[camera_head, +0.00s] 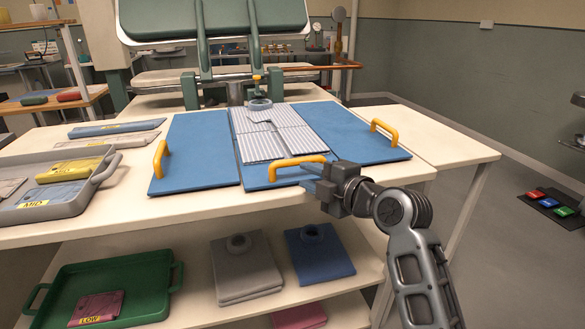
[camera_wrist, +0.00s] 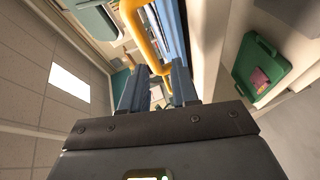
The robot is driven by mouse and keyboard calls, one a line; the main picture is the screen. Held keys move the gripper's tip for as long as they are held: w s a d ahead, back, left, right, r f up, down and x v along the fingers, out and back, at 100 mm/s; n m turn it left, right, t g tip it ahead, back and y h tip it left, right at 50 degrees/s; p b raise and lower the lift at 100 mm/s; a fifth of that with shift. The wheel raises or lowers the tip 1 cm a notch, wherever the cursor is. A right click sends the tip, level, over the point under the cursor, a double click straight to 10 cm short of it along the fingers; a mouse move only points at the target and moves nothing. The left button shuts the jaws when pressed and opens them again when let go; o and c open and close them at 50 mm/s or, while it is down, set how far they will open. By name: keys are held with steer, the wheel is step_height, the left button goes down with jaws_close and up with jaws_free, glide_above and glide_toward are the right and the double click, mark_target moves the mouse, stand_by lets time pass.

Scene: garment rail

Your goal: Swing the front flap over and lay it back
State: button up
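The folding board lies flat on the white table, with a blue left panel (camera_head: 197,150), a blue right panel (camera_head: 358,138) and a blue front flap (camera_head: 258,181). A grey striped garment (camera_head: 272,135) lies folded on its middle. The front flap carries a yellow handle (camera_head: 290,162) along its front edge. My gripper (camera_head: 308,177) is at the right end of this handle, just in front of the flap. In the wrist view the fingers (camera_wrist: 157,82) are apart, with the yellow handle (camera_wrist: 142,35) at their tips. Whether they touch it is unclear.
Yellow handles also stand on the left panel (camera_head: 160,158) and right panel (camera_head: 385,131). A grey tray (camera_head: 60,208) with folded garments sits at the left. A green press (camera_head: 215,30) stands behind. The shelf below holds a green tray (camera_head: 150,297) and folded garments.

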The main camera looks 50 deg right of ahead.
mark_target(292, 174)
steer(key=shift+n, duration=0.6)
steer(key=w+d, duration=0.1)
steer(key=w, duration=0.1)
steer(key=w+d, duration=0.1)
steer(key=w, duration=0.2)
steer(key=w+d+p, duration=0.1)
steer(key=w, duration=0.2)
steer(key=shift+d+f, duration=0.15)
steer(key=shift+c, duration=0.3)
jaws_close()
